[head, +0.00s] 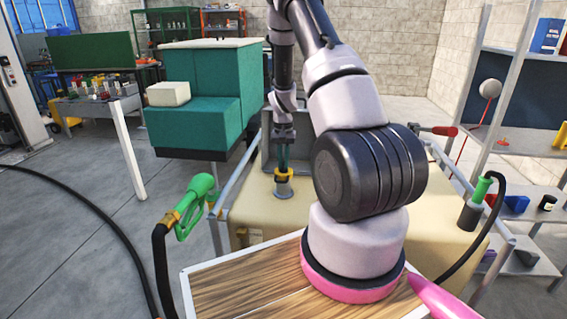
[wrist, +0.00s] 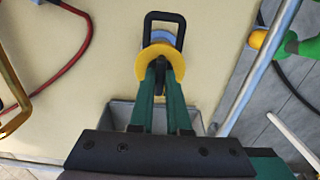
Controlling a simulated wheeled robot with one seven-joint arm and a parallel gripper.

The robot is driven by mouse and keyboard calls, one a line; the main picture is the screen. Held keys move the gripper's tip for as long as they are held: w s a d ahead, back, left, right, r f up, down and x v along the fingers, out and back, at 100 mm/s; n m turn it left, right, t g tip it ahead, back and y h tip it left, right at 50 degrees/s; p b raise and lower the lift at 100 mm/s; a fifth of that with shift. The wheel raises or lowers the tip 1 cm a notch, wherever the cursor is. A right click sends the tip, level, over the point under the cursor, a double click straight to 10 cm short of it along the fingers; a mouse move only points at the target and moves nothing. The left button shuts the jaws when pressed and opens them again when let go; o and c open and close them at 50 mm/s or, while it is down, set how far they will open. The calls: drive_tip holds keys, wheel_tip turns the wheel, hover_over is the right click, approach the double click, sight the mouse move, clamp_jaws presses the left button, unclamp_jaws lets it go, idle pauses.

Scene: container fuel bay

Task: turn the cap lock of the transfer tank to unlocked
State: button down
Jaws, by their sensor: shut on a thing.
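The transfer tank is the cream block in front of me; its flat top (head: 420,222) also shows in the wrist view (wrist: 60,110). The cap lock, with a yellow disc (wrist: 148,60), stands on the tank top; in the head view it shows as a yellow ring (head: 284,172) over a grey neck (head: 284,190). A black square loop (wrist: 165,17) sticks out past the disc. My gripper (head: 283,161) points down over the lock. In the wrist view its green fingers (wrist: 160,76) close on a small dark part of the lock at the disc's middle, mostly hidden between them.
A grey open box (head: 268,140) stands on the tank behind the lock. A green fuel nozzle (head: 192,203) with a black hose hangs at the tank's left rail. Another green-handled nozzle (head: 482,188) stands at the right rail. A red hose (wrist: 75,65) lies near the lock.

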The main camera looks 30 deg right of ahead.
sight(283, 164)
drive_tip(key=c, duration=0.9)
unclamp_jaws()
drive_tip(key=shift+r, duration=0.1)
wheel_tip(283, 164, up, 11)
drive_tip(key=shift+f, duration=0.15)
